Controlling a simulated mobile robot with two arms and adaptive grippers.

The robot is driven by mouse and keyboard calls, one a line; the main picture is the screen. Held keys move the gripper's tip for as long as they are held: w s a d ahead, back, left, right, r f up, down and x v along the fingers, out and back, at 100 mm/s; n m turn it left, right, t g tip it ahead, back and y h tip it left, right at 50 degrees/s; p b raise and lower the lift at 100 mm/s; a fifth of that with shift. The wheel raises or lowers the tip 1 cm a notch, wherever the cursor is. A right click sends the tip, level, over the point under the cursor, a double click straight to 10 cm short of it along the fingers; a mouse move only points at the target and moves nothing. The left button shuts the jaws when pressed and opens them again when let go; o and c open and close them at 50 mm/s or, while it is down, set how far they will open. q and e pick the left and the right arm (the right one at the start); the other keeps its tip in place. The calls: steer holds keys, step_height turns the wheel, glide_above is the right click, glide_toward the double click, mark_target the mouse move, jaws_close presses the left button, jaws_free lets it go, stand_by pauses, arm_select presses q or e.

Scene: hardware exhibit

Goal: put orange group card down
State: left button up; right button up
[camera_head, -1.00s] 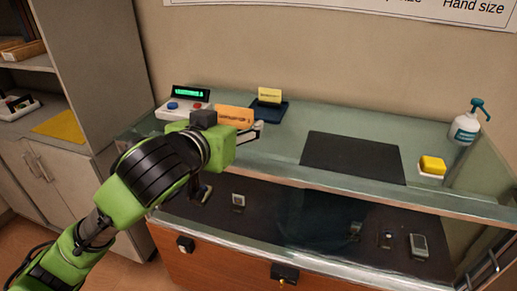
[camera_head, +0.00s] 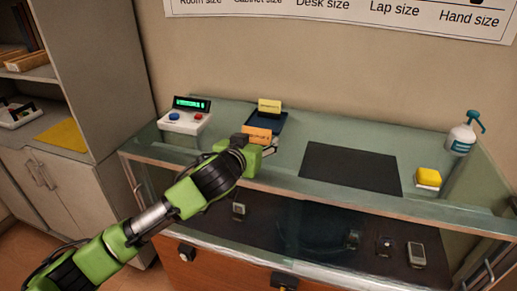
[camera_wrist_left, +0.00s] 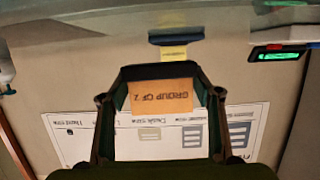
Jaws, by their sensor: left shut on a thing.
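The orange group card (camera_head: 257,134) is held upright by my left gripper (camera_head: 267,147), above the glass counter top in the head view. In the left wrist view the card (camera_wrist_left: 161,98) shows upside-down "GROUP OF 2" lettering between the fingers of the gripper (camera_wrist_left: 160,72). In the head view the card overlaps the front of a dark blue tray (camera_head: 279,121); I cannot tell whether they touch. A yellow card (camera_head: 269,106) stands at the tray's back. My right gripper is not in view.
A console with a green display (camera_head: 185,119) stands left of the tray. A dark mat (camera_head: 350,168) lies bare to the right. Beyond it are a yellow block on a white base (camera_head: 428,177) and a pump bottle (camera_head: 464,134). Small devices lie inside the glass case below.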

arm_select(q)
steer(key=shift+w+d+f, duration=0.15)
steer(key=shift+w+f, duration=0.3)
steer(key=shift+f, duration=0.1)
steer(key=f+p, duration=0.2)
steer(key=f, duration=0.1)
steer(key=shift+w+d, duration=0.15)
steer(key=shift+w, duration=0.15)
steer(key=shift+s+f, duration=0.1)
steer(key=shift+f, duration=0.1)
steer(key=shift+f, duration=0.1)
steer(key=shift+f, duration=0.2)
steer(key=o, duration=1)
steer(key=shift+r, duration=0.15)
steer(key=shift+o, duration=0.2)
